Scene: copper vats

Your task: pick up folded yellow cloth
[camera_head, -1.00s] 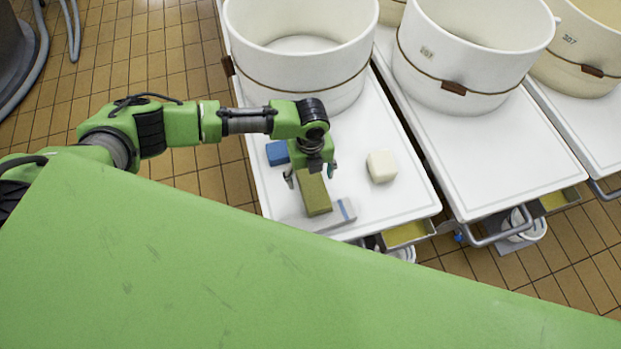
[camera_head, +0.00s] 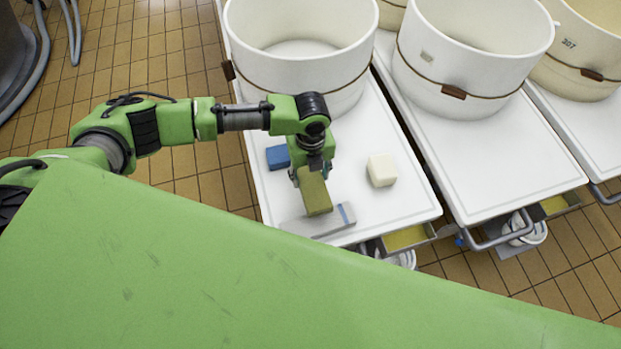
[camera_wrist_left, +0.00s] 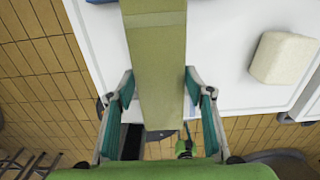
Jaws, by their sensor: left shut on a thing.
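The folded yellow cloth (camera_head: 318,198), a long olive-yellow block shape, is at the near part of the white table top. My left gripper (camera_head: 311,178) is above it and shut on it, fingers against its two long sides. In the left wrist view the cloth (camera_wrist_left: 159,62) runs between the two teal-padded fingers of the left gripper (camera_wrist_left: 160,105). I cannot tell whether the cloth's underside touches the table.
A blue block (camera_head: 278,156) lies left of the cloth and a cream block (camera_head: 381,170) right of it. A grey-white flat item with a blue band (camera_head: 325,221) lies just in front. A large white vat (camera_head: 300,65) stands behind.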

